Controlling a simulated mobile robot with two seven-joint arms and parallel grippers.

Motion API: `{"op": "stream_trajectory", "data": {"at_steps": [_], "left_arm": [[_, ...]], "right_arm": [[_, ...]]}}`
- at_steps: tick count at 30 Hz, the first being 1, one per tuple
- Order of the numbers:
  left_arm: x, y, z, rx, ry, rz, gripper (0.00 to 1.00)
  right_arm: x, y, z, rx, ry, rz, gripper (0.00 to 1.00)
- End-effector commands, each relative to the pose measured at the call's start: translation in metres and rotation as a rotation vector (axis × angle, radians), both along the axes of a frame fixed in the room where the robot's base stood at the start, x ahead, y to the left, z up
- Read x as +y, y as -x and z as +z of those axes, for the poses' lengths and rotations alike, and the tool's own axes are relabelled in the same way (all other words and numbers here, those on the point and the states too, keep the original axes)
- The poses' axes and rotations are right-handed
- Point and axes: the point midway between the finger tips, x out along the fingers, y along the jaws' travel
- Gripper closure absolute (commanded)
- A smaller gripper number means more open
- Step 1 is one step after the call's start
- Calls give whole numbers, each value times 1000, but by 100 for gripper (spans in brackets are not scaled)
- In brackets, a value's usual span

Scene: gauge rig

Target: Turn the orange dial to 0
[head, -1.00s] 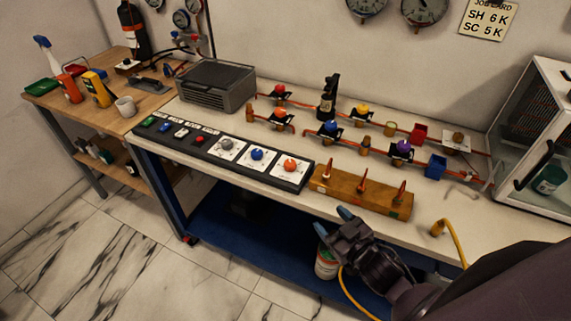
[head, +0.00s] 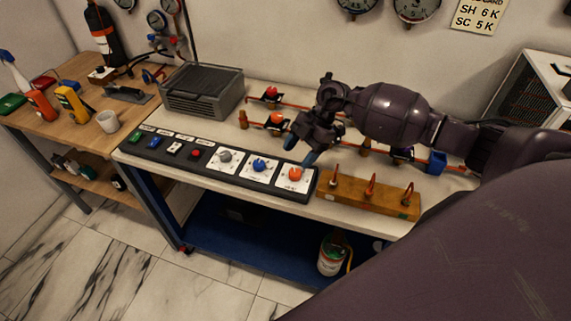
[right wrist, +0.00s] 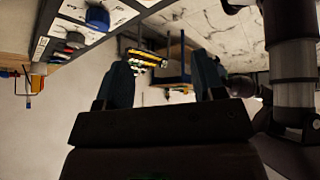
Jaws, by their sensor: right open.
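The orange dial (head: 295,174) sits on a white plate at the right end of the black control panel (head: 215,180). Its pointer setting is too small to read. My right gripper (head: 301,150) is open and empty, with its blue fingertips just above and behind the orange dial in the head view, apart from it as far as I can tell. In the right wrist view, the open fingers (right wrist: 164,80) have nothing between them that they hold. The blue dial (head: 260,166) is left of the orange one; it also shows in the right wrist view (right wrist: 97,17). My left gripper is out of view.
The grey dial (head: 225,156) and several buttons fill the panel's left part. A wooden block (head: 368,194) with three upright red-handled pieces stands right of the panel. A grey box (head: 203,90) and valves on orange pipes lie behind. My right arm hides part of the bench.

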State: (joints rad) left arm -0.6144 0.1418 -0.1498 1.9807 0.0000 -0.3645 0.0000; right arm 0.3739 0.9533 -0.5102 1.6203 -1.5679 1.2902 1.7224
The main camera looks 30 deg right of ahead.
Motion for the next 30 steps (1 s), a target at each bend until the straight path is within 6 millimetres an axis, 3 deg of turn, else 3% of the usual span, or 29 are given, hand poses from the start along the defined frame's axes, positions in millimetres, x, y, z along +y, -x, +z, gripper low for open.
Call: {"op": "stream_trajectory", "data": {"at_steps": [3, 8, 30], "left_arm": [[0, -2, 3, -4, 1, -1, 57], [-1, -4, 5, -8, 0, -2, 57], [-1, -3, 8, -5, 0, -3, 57]], "right_arm": [[-32, -8, 11, 53, 145, -35, 37], [-45, -10, 13, 81, 214, -60, 37], [-7, -5, -79, 81, 210, -60, 37]]}}
